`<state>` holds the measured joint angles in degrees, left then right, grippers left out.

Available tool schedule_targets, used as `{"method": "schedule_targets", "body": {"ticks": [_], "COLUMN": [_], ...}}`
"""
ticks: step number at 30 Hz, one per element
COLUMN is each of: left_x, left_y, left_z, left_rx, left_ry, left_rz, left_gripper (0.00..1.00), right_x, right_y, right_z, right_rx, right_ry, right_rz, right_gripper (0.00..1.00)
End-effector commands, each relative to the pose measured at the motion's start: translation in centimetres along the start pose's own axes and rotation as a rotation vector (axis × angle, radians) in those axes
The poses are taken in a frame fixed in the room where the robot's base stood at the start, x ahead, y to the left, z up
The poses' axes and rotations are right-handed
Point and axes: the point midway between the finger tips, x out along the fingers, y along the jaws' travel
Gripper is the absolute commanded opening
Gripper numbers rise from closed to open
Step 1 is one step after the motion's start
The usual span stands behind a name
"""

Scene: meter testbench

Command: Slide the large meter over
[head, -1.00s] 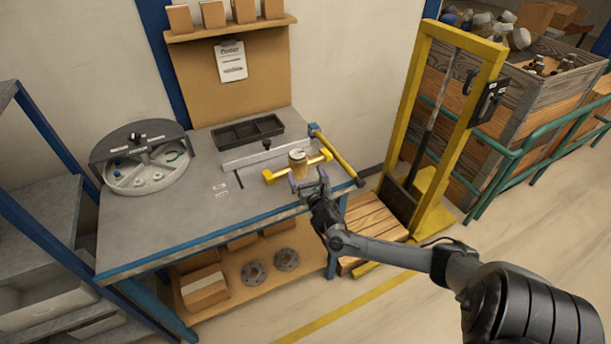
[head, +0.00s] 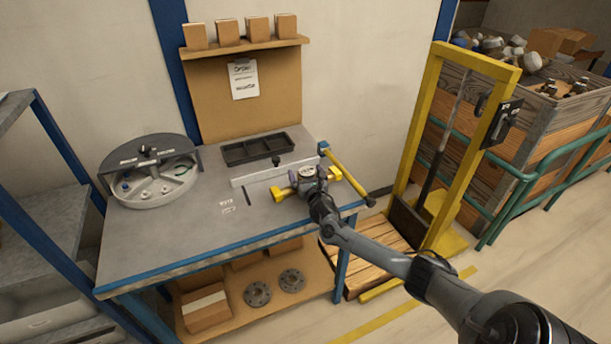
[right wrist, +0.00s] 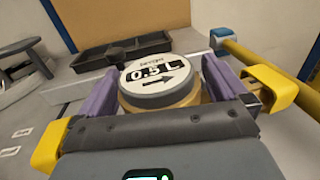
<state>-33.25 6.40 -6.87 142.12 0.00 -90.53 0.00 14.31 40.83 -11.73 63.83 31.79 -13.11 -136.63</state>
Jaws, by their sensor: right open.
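The large meter (head: 306,171) is a brass-coloured body with a round white face and yellow ends, on the right part of the bench top. In the right wrist view its face (right wrist: 157,76) reads "0.5 L" with an arrow pointing right. My right gripper (head: 312,180) is at the meter, its arm reaching in from the lower right. In the right wrist view its purple fingers (right wrist: 160,92) stand open on either side of the meter's round body. Whether they touch it cannot be told. My left gripper is not in view.
A grey fence bar (head: 262,174) lies behind the meter, with a black compartment tray (head: 235,155) beyond. A yellow bar with a blue end (head: 347,176) is at the bench's right edge. A round sorting tray (head: 150,192) stands left. The bench middle (head: 190,235) is mostly clear.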

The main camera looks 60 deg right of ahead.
Motion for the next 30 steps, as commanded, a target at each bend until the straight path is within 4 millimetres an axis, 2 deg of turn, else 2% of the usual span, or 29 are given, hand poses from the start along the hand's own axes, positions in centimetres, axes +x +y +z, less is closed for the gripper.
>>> {"method": "schedule_targets", "body": {"ticks": [12,30], "left_x": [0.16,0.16], "left_y": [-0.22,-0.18], "left_z": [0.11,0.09], "left_rx": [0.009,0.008], "left_ry": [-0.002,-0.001], "left_rz": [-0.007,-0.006], "left_gripper": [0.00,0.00], "right_x": [0.46,0.45], "right_y": [0.01,0.00], "right_z": [0.02,0.03], "right_rx": [0.000,0.000], "right_ry": [0.000,0.000], "right_rz": [0.000,0.000], "right_gripper": [1.00,0.08]}}
